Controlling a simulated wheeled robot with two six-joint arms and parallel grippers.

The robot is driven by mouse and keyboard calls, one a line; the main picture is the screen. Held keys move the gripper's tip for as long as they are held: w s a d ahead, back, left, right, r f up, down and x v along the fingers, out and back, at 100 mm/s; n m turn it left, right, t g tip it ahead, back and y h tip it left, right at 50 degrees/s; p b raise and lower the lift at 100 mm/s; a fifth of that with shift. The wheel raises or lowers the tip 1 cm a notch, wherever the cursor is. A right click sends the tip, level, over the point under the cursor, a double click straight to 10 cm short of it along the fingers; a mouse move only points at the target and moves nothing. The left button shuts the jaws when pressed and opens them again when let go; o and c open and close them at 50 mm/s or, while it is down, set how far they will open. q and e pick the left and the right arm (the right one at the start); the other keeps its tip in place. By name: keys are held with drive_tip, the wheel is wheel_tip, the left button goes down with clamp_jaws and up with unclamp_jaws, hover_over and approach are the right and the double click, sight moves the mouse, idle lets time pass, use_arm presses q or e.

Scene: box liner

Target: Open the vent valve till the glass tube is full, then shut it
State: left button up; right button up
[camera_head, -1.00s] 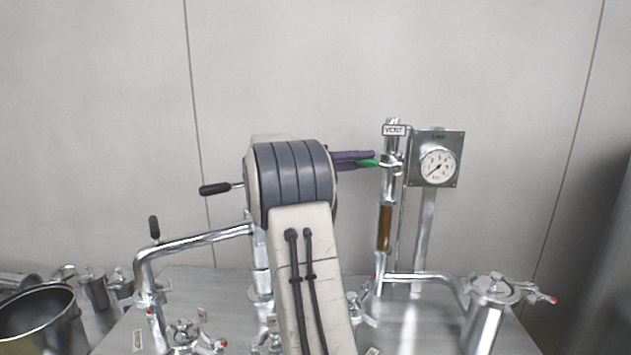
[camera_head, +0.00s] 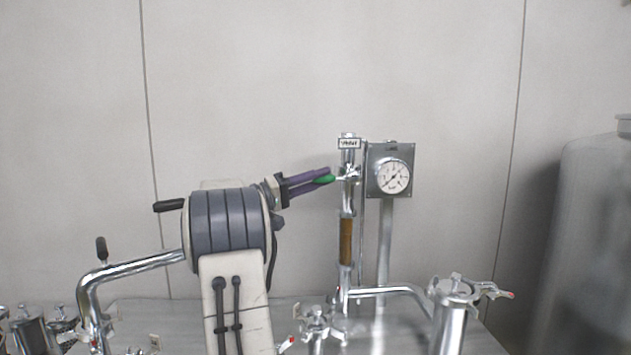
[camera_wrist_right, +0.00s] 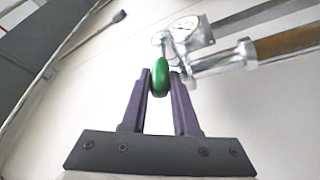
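The vent valve has a green handle (camera_head: 325,179) and sits on a steel standpipe under a VENT label (camera_head: 349,143). My right gripper (camera_head: 327,175) reaches it from the left, with purple fingers on either side of the handle. In the right wrist view the handle (camera_wrist_right: 160,78) fills the gap between the fingertips (camera_wrist_right: 162,76), and the gripper looks shut on it. The glass tube (camera_head: 346,241) below the valve looks amber-brown along its visible window; it also shows in the wrist view (camera_wrist_right: 288,42). My left gripper is not in view.
A pressure gauge (camera_head: 391,175) on a grey plate stands just right of the standpipe. A capped steel vessel (camera_head: 452,310) stands at lower right, a bent pipe with a black-handled valve (camera_head: 101,246) at left. A large tank (camera_head: 590,240) stands far right. Behind is a plain wall.

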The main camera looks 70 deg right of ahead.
drive_tip(key=o, duration=0.4)
drive_tip(key=shift+s, duration=0.2)
drive_tip(key=shift+c, duration=0.2)
drive_tip(key=shift+w, duration=0.1)
drive_tip(key=shift+w, duration=0.1)
drive_tip(key=b+v, duration=0.2)
drive_tip(key=v, duration=0.8)
drive_tip(key=shift+a, duration=0.2)
drive_tip(key=shift+f, duration=0.1)
